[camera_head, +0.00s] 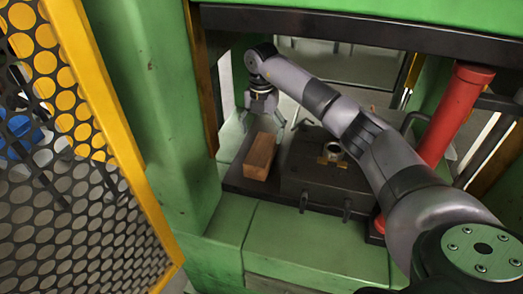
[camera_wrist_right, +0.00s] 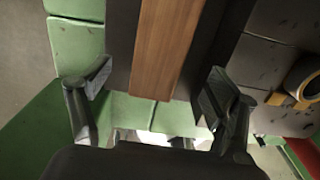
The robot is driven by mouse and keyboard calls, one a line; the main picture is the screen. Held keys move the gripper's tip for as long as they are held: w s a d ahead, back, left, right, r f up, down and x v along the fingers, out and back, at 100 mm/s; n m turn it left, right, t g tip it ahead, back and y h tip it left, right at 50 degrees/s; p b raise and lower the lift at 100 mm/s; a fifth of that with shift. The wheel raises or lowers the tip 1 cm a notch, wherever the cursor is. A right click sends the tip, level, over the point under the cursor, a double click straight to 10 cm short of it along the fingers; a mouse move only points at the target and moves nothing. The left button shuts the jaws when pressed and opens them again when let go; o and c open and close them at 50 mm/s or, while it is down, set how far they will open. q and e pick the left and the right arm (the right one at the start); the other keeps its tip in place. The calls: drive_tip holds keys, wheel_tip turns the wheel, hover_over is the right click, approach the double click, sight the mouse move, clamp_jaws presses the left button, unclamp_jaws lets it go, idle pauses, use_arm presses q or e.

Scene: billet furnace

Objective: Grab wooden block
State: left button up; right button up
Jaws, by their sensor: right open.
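The wooden block (camera_head: 260,156) is a brown rectangular bar lying on the dark plate inside the green machine in the head view. In the right wrist view the wooden block (camera_wrist_right: 165,50) runs from the top edge down to between the fingers. My right gripper (camera_head: 263,124) is above the block's far end. In the wrist view my right gripper (camera_wrist_right: 155,88) is open, with one finger on each side of the block and a gap on both sides. My left gripper is not in view.
A dark metal box (camera_head: 325,172) stands on the plate just right of the block. A red cylinder (camera_head: 451,115) is farther right. A yellow-framed mesh guard (camera_head: 75,150) is at the left. A dark crossbar (camera_head: 360,28) spans the opening's top.

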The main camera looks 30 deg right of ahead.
sight(262, 148)
wheel_tip(262, 148, down, 5)
drive_tip(key=shift+s+a+f, duration=0.1)
wheel_tip(262, 148, down, 4)
drive_tip(key=shift+f+b, duration=0.2)
drive_tip(key=shift+b, duration=0.3)
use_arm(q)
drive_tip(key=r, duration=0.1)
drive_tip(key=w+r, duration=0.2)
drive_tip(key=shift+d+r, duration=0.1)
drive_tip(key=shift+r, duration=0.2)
use_arm(e)
drive_tip(key=shift+r, duration=0.1)
drive_tip(key=c, duration=1.6)
